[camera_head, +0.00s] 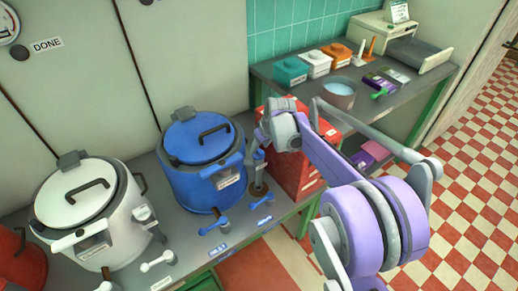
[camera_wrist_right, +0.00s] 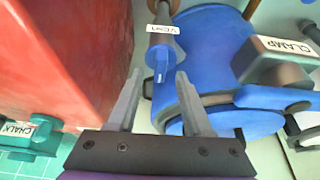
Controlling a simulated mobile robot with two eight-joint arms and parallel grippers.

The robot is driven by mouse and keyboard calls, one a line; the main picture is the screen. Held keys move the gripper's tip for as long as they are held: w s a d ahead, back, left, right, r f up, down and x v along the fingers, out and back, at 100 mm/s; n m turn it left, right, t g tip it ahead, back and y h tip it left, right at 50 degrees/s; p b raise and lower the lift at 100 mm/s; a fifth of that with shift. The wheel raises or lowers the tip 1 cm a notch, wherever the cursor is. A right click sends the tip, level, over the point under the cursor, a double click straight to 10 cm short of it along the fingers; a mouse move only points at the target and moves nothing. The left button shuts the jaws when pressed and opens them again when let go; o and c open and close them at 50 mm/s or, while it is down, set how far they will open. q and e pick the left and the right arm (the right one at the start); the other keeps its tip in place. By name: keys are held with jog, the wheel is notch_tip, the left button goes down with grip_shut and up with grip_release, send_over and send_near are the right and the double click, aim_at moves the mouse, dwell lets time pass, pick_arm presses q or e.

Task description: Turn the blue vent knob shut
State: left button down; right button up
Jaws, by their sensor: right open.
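The blue vent knob (camera_wrist_right: 160,60) shows in the right wrist view on a post with a white VENT label (camera_wrist_right: 164,29). It sits beside the blue kettle (camera_wrist_right: 205,45). My right gripper (camera_wrist_right: 158,78) is open, with its fingertips to either side of the knob's lower end. I cannot tell whether either finger touches it. In the head view the right gripper (camera_head: 259,152) reaches down beside the right side of the blue kettle (camera_head: 200,150), above a post on the bench, and hides the knob's top. My left gripper is not in view.
A red box (camera_head: 290,155) stands close to the right of the gripper. A white kettle (camera_head: 85,205) stands left of the blue one.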

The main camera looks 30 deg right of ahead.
jog(key=shift+x, duration=1.05)
jog(key=shift+c, duration=0.2)
grip_shut()
